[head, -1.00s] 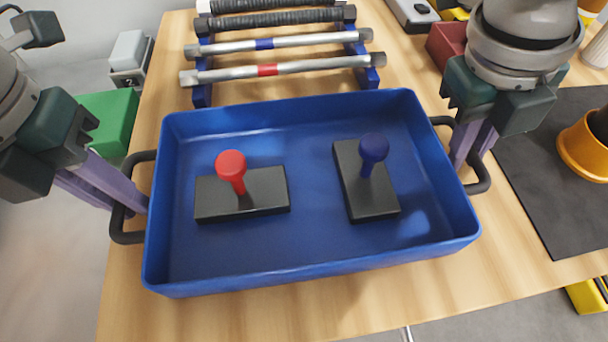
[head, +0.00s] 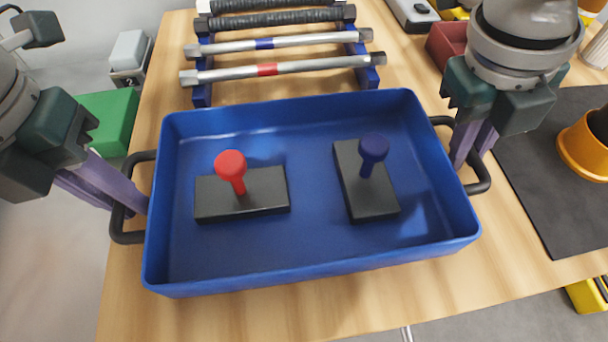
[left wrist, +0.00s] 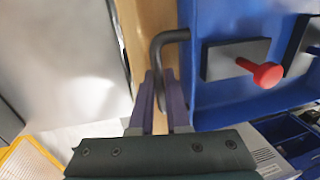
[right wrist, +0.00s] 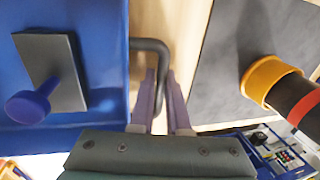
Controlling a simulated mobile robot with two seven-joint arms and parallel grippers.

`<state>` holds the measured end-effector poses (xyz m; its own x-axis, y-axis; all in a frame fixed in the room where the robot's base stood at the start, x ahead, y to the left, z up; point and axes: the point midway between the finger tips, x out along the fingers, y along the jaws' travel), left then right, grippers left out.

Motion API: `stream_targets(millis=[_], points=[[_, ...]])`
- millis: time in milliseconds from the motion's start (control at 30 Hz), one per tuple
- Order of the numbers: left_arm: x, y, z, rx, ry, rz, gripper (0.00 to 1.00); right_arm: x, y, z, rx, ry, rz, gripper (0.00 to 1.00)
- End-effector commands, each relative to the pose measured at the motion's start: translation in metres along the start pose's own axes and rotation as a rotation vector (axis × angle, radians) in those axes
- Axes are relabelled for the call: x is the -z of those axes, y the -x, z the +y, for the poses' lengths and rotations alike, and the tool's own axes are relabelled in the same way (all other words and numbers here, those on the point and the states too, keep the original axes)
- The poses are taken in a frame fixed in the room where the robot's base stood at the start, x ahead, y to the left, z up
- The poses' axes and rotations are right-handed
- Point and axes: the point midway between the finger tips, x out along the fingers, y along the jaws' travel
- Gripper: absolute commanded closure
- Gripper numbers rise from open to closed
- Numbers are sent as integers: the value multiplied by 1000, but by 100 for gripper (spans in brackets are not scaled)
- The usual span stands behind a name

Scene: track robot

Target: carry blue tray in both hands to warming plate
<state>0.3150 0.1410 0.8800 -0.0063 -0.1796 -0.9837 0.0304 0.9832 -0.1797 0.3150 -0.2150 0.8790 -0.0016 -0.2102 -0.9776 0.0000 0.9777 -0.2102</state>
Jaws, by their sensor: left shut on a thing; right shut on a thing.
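The blue tray (head: 300,258) sits level over the wooden table in the head view. It holds a black block with a red knob (head: 231,166) and a black block with a dark blue knob (head: 373,150). My left gripper (head: 138,203) is shut on the tray's left black handle (left wrist: 160,50). My right gripper (head: 460,160) is shut on its right black handle (right wrist: 148,45). I cannot tell whether the tray touches the table. A dark flat plate (head: 535,190) lies to the right; I cannot tell whether it is the warming plate.
A blue rack (head: 202,95) with several bars stands just behind the tray. An orange-rimmed round thing (head: 582,150) stands on the dark plate. A red box (head: 447,48) is behind my right gripper, and a green box (head: 112,118) is beyond the table's left edge.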

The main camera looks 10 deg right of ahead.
Motion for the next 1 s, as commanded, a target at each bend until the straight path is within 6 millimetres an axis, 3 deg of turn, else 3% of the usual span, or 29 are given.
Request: stream_targets(millis=[367,800,1000], points=[[-1,6,-1,1,0,-4,100,-1,6,-2,1,-2,-3,100],[-1,44,-8,1,0,-3,100,-1,43,-10,2,-2,-3,100],[-1,52,-9,0,0,-3,100,-1,51,-12,2,-2,-2,100]])
